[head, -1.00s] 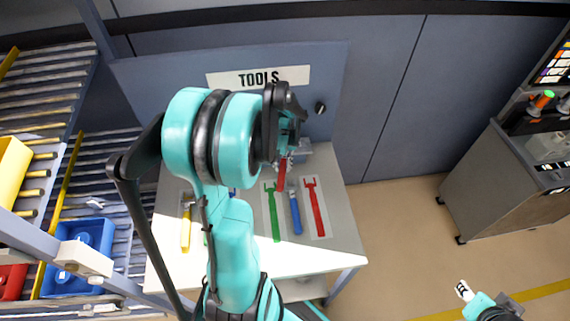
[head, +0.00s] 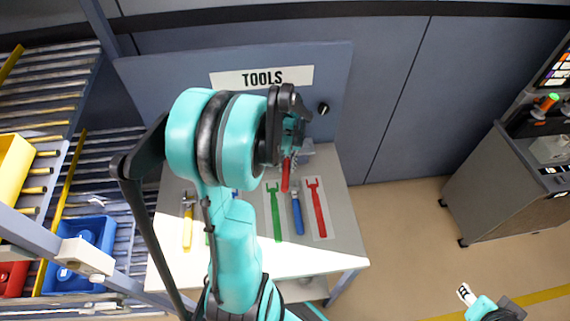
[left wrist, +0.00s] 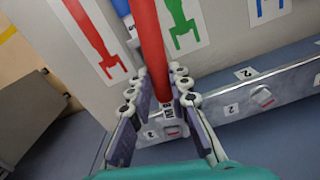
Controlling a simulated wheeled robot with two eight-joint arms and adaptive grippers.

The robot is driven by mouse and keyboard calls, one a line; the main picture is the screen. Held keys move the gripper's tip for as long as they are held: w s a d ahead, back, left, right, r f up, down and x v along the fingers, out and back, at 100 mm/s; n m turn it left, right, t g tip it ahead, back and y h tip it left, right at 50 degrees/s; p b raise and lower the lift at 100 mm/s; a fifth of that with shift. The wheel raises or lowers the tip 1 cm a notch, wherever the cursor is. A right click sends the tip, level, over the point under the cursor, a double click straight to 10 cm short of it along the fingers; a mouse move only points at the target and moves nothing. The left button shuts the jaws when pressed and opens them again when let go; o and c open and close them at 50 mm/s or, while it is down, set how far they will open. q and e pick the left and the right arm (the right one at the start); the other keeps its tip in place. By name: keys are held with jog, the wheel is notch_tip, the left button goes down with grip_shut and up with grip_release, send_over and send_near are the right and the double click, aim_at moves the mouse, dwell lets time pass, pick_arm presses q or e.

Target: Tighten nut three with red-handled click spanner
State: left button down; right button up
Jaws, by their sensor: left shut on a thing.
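The red-handled spanner (left wrist: 151,45) runs between the fingers of my left gripper (left wrist: 158,90) in the left wrist view. The gripper is shut on its red handle. In the head view the red handle (head: 286,176) hangs below my left gripper (head: 292,140), above the tool table; the gripper is partly hidden by my own arm. The spanner's far end is not clear. My right gripper (head: 466,294) shows small at the lower right of the head view, over the floor; its jaws are too small to read.
The tool table (head: 342,245) bears a green tool shape (head: 275,210), a blue-handled spanner (head: 297,212), a red tool shape (head: 317,207) and a yellow-handled tool (head: 187,232). A TOOLS panel (head: 335,75) stands behind. A rack with blue bins (head: 88,232) is left; a grey cabinet (head: 510,195) is right.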

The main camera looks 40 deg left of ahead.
pick_arm(q)
jog(key=shift+r, duration=0.15)
jog(key=shift+r+p, duration=2.25)
jog(key=shift+r, duration=0.65)
